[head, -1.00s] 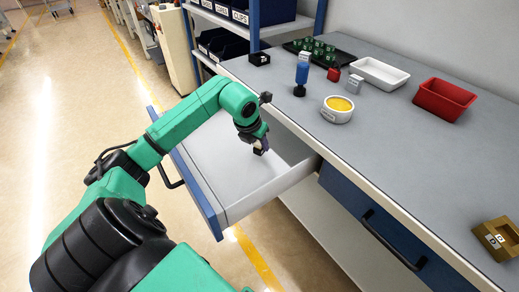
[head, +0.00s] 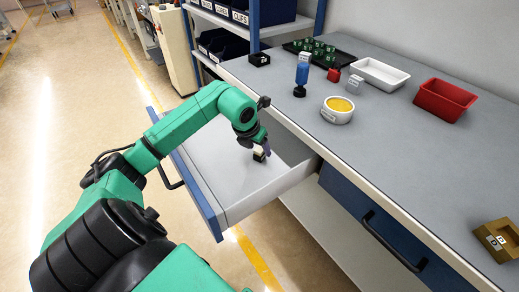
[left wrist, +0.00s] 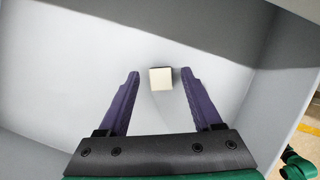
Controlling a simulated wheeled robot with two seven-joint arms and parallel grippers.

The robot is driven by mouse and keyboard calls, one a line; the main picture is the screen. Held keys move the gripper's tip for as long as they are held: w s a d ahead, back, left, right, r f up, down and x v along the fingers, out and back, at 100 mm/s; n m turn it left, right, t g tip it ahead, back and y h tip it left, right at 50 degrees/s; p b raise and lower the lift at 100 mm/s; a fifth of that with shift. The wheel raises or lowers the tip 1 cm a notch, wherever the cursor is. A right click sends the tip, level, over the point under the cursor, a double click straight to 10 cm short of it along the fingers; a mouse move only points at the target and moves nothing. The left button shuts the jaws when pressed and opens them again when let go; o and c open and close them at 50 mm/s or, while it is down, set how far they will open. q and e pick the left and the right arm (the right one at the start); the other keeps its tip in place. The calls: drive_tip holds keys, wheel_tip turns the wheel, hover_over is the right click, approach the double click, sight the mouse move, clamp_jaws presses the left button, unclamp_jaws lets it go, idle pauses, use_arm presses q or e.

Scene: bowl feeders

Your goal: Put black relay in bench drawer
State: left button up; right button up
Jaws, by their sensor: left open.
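The open bench drawer (head: 232,204) is white inside with a blue front. A small block, black with a pale face, apparently the black relay (head: 259,156), shows inside it, low near the floor. My left gripper (head: 258,149) is in the drawer just above the block. In the left wrist view, the gripper's purple fingers (left wrist: 161,73) are spread apart. The block (left wrist: 160,79) shows between their tips, with a gap at the left finger and a narrower one at the right. Its pale face points to the camera. My right gripper is not in view.
The grey bench top (head: 410,170) holds a white bowl (head: 338,110), a white tray (head: 378,73), a red bin (head: 444,100) and a blue-and-black tool (head: 300,76). A closed blue drawer (head: 370,225) is at right. The open drawer's floor is otherwise clear.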

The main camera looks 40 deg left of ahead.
use_arm(q)
drive_tip(key=v, duration=1)
drive_tip(key=shift+r, duration=0.15)
drive_tip(key=shift+d, duration=0.1)
